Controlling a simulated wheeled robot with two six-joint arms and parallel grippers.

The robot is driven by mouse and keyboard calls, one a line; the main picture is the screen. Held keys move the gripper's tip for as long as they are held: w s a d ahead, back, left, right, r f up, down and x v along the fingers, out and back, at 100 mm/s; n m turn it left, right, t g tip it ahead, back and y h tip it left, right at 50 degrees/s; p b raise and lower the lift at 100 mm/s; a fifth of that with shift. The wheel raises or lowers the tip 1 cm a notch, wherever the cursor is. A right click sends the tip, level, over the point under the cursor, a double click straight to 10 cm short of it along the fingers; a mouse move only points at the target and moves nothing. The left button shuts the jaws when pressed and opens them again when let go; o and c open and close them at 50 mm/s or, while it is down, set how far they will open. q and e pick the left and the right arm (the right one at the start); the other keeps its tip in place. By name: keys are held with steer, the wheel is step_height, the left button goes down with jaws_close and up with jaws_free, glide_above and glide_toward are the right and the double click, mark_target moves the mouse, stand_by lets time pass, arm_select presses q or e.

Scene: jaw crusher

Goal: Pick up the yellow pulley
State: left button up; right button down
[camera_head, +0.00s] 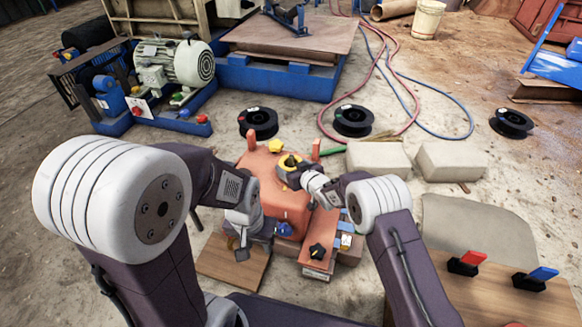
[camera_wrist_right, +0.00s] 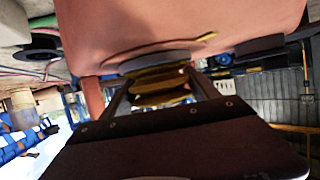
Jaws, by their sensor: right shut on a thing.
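The yellow pulley (camera_head: 289,161), with a dark centre, is at the upper part of the orange crusher (camera_head: 282,205). My right gripper (camera_head: 293,175) reaches it from the right. In the right wrist view the jaws of my right gripper (camera_wrist_right: 160,88) are shut on the yellow pulley (camera_wrist_right: 160,90), one finger on each side. The crusher's orange body (camera_wrist_right: 180,35) fills the top of that view, close to the pulley; I cannot tell whether they touch. My left gripper (camera_head: 243,245) hangs at the crusher's left side, over a wooden board; its jaw opening is unclear.
A small yellow knob (camera_head: 275,146) is just behind the pulley. Black spools (camera_head: 258,121) lie on the floor behind the crusher. Grey blocks (camera_head: 378,158) stand at the right. A table with red and blue switches (camera_head: 466,263) is at front right. An electric motor (camera_head: 188,62) stands back left.

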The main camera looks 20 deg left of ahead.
step_height(320, 180, up, 10)
steer(key=p, duration=0.7)
steer(key=shift+r, duration=0.2)
steer(key=shift+f, duration=0.15)
